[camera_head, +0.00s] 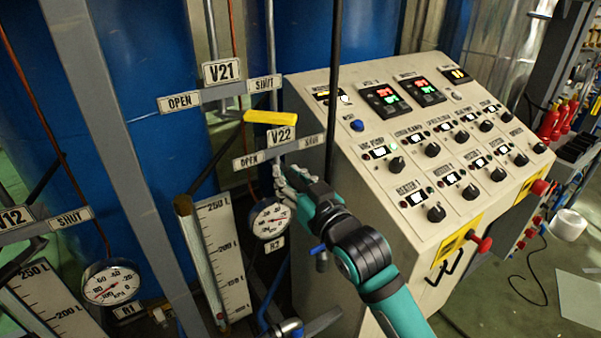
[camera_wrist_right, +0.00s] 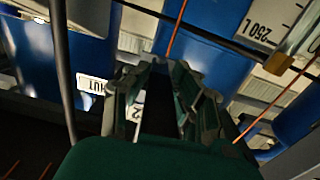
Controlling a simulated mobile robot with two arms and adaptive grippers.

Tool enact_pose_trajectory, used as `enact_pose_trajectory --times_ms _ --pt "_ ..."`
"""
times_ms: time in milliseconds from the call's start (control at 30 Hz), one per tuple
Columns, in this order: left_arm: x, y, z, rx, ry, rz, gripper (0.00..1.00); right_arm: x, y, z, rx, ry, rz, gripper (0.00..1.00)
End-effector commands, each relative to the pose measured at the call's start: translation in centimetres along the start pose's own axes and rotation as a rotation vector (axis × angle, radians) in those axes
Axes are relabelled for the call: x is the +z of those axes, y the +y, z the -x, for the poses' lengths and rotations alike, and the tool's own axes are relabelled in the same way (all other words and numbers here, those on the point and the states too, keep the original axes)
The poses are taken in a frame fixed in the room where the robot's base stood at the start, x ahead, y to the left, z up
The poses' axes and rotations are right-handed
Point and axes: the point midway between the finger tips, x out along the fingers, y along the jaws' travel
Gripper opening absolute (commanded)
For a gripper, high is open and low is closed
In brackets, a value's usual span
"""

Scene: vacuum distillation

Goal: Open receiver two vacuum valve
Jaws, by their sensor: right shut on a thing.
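The V22 sign (camera_head: 282,134) has an OPEN plate on its left and a SHUT plate on its right. My right gripper (camera_head: 291,181) is just below this sign, shut on what seems to be the V22 valve handle, which the fingers hide. In the right wrist view the fingers (camera_wrist_right: 165,95) close around a dark thing that I cannot make out, with the SHUT plate (camera_wrist_right: 96,86) upside down beside them. A yellow handle (camera_head: 270,117) lies crosswise below the V21 sign (camera_head: 222,71), towards its SHUT side. My left gripper is not in view.
A control panel (camera_head: 440,170) with knobs and displays stands close to the right of my right arm. The R2 gauge (camera_head: 271,219) and a level scale (camera_head: 222,260) are below and left of the gripper. A grey post (camera_head: 110,130) rises at the left, before blue tanks.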

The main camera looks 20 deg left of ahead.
Motion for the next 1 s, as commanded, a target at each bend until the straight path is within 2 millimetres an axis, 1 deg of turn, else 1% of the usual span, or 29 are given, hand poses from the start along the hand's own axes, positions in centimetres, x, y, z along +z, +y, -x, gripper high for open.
enact_pose_trajectory --times_ms 100,400,433,500,600,767,867,967,1000 --pt "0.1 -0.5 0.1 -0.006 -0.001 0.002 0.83 0.0 -0.2 -0.1 0.004 0.001 -0.003 0.00" --pt "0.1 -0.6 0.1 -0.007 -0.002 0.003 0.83 0.0 -0.1 -0.1 0.004 0.001 -0.002 0.00" --pt "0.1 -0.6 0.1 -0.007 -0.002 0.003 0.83 0.0 -0.1 -0.1 0.004 0.001 -0.002 0.26" --pt "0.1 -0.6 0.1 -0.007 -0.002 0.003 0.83 0.0 -0.1 -0.1 0.004 0.001 -0.002 0.35" --pt "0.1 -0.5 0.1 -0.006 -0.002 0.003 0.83 0.0 -0.1 -0.1 0.005 0.000 -0.001 0.46" --pt "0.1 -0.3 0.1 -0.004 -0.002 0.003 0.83 0.0 -0.1 0.0 0.005 0.000 -0.001 0.46" --pt "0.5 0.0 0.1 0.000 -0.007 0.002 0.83 0.0 -0.1 0.1 0.005 0.000 0.000 0.46" --pt "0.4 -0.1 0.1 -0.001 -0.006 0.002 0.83 0.1 0.0 0.7 0.006 0.001 -0.001 0.46" --pt "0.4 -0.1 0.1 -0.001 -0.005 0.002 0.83 0.1 0.0 1.1 0.006 0.001 0.000 0.46"
